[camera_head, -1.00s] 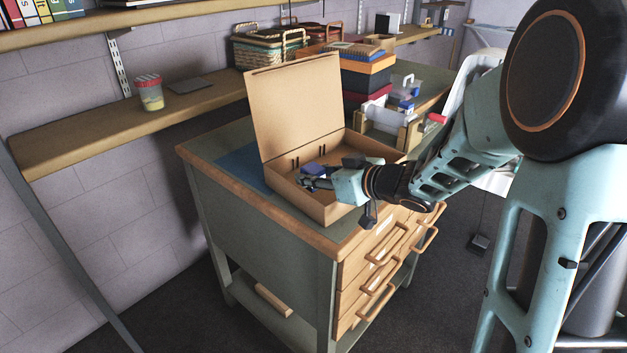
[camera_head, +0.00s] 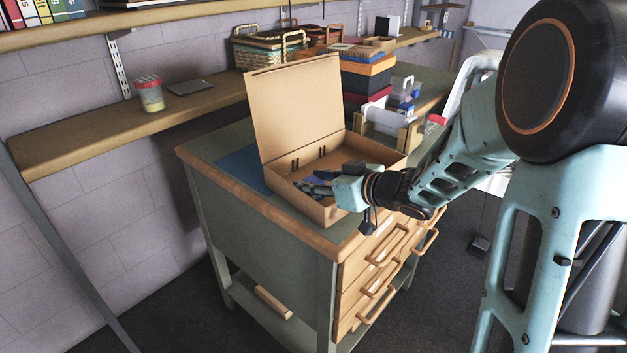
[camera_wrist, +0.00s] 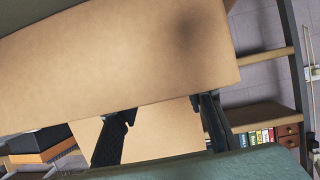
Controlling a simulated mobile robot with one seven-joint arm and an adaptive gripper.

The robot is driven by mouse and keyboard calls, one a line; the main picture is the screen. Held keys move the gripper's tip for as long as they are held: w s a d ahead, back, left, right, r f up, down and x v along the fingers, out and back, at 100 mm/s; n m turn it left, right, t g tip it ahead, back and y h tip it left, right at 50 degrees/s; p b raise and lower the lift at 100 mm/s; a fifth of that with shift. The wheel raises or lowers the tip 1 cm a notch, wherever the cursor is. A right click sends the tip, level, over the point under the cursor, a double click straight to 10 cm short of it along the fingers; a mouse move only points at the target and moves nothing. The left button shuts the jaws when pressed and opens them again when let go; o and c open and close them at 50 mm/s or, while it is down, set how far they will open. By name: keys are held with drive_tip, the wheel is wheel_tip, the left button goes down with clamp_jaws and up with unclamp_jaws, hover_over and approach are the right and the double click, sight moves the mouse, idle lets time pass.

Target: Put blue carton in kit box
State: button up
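The kit box (camera_head: 382,157) is an open cardboard box on the green-topped cabinet, with its lid (camera_head: 296,105) standing up at the back left. My gripper (camera_head: 312,182) is low inside the box, near its front left. The blue carton (camera_head: 311,187) shows only as a small blue patch by the fingers in the head view, inside the box and mostly hidden. In the wrist view my gripper (camera_wrist: 163,108) has its two dark fingers well apart with nothing seen between them. Tan cardboard of the box (camera_wrist: 120,62) fills much of that view.
A blue mat (camera_head: 243,166) lies left of the box. Stacked boxes (camera_head: 367,80) and a wooden caddy (camera_head: 393,128) stand behind it. The cabinet top left of the mat is clear.

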drive_tip(key=shift+r, duration=0.2)
drive_tip(key=p+v, duration=0.3)
drive_tip(key=v, duration=0.9)
drive_tip(key=shift+r, duration=0.4)
drive_tip(key=shift+d, duration=0.1)
